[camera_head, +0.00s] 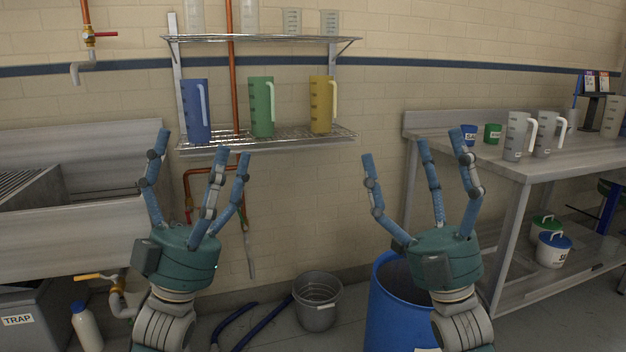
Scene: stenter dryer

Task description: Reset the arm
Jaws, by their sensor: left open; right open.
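My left gripper (200,175) is raised in the left half of the head view, its blue fingers spread and pointing up. It is open and empty, in front of the wall shelf and the sink edge. My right gripper (422,172) is raised right of the middle, also open and empty with fingers spread upward. It stands in front of the wall and the left end of the steel table, above a blue barrel. No object touches either gripper's fingers as far as I can see.
A wire shelf (290,139) holds blue (195,112), green (261,107) and yellow (320,105) jugs. A steel sink (80,240) is left, a steel table (570,157) with grey jugs right. A grey bucket (317,303) and blue barrel (392,315) stand on the floor.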

